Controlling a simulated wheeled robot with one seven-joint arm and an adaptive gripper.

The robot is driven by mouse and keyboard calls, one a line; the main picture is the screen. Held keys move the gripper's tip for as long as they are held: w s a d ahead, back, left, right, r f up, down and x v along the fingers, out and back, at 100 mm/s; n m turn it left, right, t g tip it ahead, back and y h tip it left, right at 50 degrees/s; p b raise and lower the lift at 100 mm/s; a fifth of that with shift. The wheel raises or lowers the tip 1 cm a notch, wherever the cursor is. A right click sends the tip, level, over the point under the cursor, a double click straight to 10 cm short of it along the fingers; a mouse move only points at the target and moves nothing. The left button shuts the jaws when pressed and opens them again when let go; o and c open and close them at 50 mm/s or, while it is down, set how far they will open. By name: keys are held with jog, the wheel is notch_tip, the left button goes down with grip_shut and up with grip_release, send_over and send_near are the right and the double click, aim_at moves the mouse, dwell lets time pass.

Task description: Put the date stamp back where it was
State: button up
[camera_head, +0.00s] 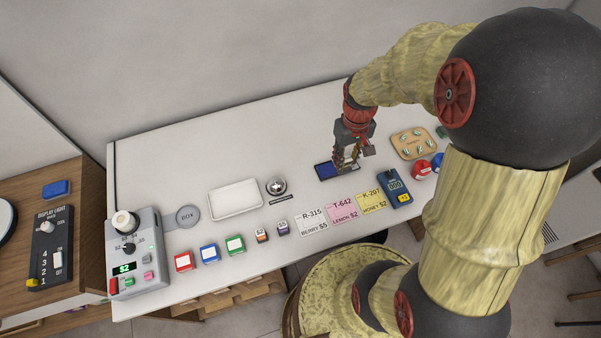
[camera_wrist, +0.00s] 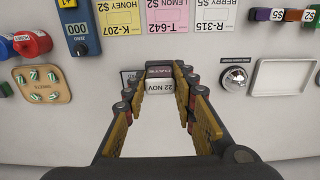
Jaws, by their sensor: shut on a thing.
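In the head view the stamp is mostly hidden by the fingers. A dark blue rectangular pad (camera_head: 324,171) lies on the counter at the fingertips, partly covered by them. I cannot tell whether the stamp touches the counter or pad.
A round metal bell (camera_head: 276,185) and a white tray (camera_head: 236,199) stand left of the gripper. Price cards, including a pink one (camera_head: 343,209), lie in front. A blue numbered device (camera_head: 395,188) and a wooden board (camera_head: 411,143) are to the right. The counter behind is clear.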

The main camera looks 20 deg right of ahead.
jog(key=shift+w+a+f+b, duration=0.35)
jog(key=shift+w+a+f, duration=1.05)
jog(key=shift+a+f, duration=0.55)
jog(key=shift+w+a+f+b, duration=0.35)
jog(key=shift+w+a+f, duration=1.15)
jog(key=shift+f, duration=0.85)
jog(key=shift+w+a+f+b, duration=0.35)
jog(key=shift+w+a+f, duration=0.95)
jog(key=shift+a+f, duration=0.7)
jog(key=shift+d+f, duration=0.15)
jog(key=shift+f, duration=0.05)
jog(key=o, duration=0.4)
jog(key=shift+f, duration=0.1)
jog(key=o, duration=0.5)
